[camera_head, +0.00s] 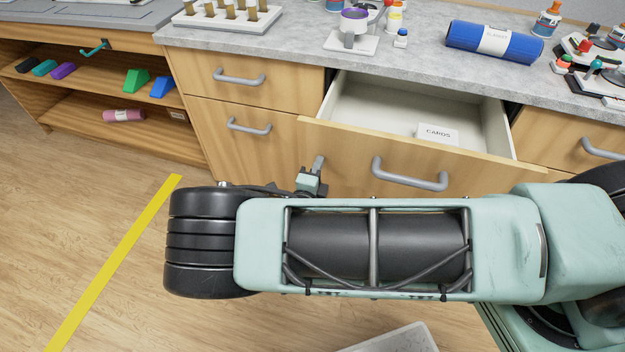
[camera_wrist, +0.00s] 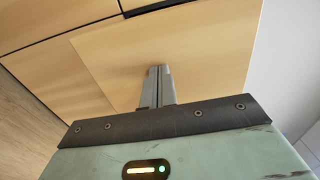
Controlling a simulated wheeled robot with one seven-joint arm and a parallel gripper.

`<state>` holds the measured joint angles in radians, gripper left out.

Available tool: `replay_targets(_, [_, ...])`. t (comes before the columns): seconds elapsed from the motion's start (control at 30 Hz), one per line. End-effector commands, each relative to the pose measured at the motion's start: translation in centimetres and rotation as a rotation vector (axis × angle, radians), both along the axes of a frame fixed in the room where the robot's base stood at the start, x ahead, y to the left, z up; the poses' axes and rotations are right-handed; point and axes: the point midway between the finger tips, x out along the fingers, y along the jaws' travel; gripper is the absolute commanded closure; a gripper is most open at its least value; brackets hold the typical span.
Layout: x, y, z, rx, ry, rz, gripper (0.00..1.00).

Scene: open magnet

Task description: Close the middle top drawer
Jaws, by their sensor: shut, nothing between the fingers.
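The middle top drawer (camera_head: 480,161) stands pulled out from the wooden cabinet. Its pale inside shows, with a white box marked CARDS (camera_head: 437,133) in it. Its grey bar handle (camera_head: 408,178) is on the front panel. My gripper (camera_head: 318,165) is in front of the drawer's front panel, near its left part, left of the handle. In the wrist view my gripper (camera_wrist: 160,72) has its two fingers together and empty, pointing at a plain wooden panel (camera_wrist: 200,50). I cannot tell whether the fingertips touch the wood.
The left drawers (camera_head: 240,78) are shut, with handles standing out. A right drawer handle (camera_head: 600,150) shows beside the open drawer. The countertop (camera_head: 300,45) holds a blue roll (camera_head: 470,37), a purple cup and bottles. Open shelves (camera_head: 100,90) are at the left. A yellow floor line (camera_head: 115,260) crosses clear floor.

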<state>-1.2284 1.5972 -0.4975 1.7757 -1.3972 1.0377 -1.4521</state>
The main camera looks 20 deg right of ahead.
Motion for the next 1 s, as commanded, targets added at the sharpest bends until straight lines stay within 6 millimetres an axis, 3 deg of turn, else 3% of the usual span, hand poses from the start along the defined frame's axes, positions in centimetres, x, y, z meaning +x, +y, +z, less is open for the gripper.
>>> replay_targets(0.6, [13.9,-9.6,-0.3,0.000,-0.001,-0.003,1.00])
replay_targets(1.0, [20.3,-13.8,-0.2,0.000,0.000,0.000,1.00])
